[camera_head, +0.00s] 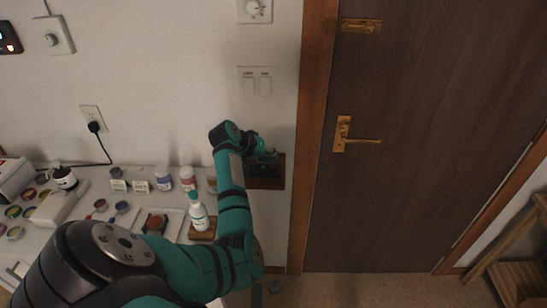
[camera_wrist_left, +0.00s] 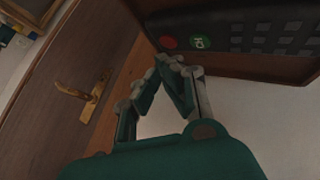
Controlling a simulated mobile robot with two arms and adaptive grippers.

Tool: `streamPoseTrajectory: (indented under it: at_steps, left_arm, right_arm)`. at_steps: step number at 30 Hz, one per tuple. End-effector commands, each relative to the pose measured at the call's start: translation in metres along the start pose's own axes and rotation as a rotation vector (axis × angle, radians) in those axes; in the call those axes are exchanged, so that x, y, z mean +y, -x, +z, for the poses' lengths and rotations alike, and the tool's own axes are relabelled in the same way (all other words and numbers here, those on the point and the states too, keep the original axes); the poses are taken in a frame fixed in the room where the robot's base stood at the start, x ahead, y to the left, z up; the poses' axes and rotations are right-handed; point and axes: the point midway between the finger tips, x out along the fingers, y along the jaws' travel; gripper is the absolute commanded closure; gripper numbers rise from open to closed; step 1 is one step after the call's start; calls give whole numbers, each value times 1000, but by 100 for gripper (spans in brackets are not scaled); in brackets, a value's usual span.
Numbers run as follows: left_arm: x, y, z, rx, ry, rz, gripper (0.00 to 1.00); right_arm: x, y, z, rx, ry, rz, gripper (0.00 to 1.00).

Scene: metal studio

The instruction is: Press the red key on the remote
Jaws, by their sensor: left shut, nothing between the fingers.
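In the left wrist view the dark remote (camera_wrist_left: 285,14) lies in a brown wooden holder (camera_wrist_left: 225,66) at the top right. Its round red key (camera_wrist_left: 168,43) is at the near left end, beside a green key (camera_wrist_left: 197,41) with white marking. Rows of dark grey keys run to the right. My left gripper (camera_wrist_left: 169,62) is shut and empty, its fingertips just below the red key in the picture. I cannot tell whether they touch it. In the head view my left gripper (camera_head: 266,156) is at the wall, in front of the holder (camera_head: 268,184), and hides most of the remote. My right gripper is not in view.
A brown door (camera_head: 420,200) with a brass handle (camera_head: 342,135) is to the right. A light switch plate (camera_head: 256,82) is above the gripper. The counter at left holds several jars, a white bottle (camera_head: 198,215) and paint pots.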

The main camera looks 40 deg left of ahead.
Motion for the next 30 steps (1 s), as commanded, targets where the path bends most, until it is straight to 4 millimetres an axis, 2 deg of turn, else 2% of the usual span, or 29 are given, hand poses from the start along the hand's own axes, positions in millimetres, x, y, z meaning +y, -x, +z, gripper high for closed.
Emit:
streamPoseTrajectory:
  at_steps: [8,24,30]
  left_arm:
    - [2,4,-3,0,0,0,100]
    - [29,41,-30,-1,0,-2,100]
    - [30,42,-30,-1,0,-1,100]
  right_arm:
    - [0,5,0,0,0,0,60]
    - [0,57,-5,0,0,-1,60]
    - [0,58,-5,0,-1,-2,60]
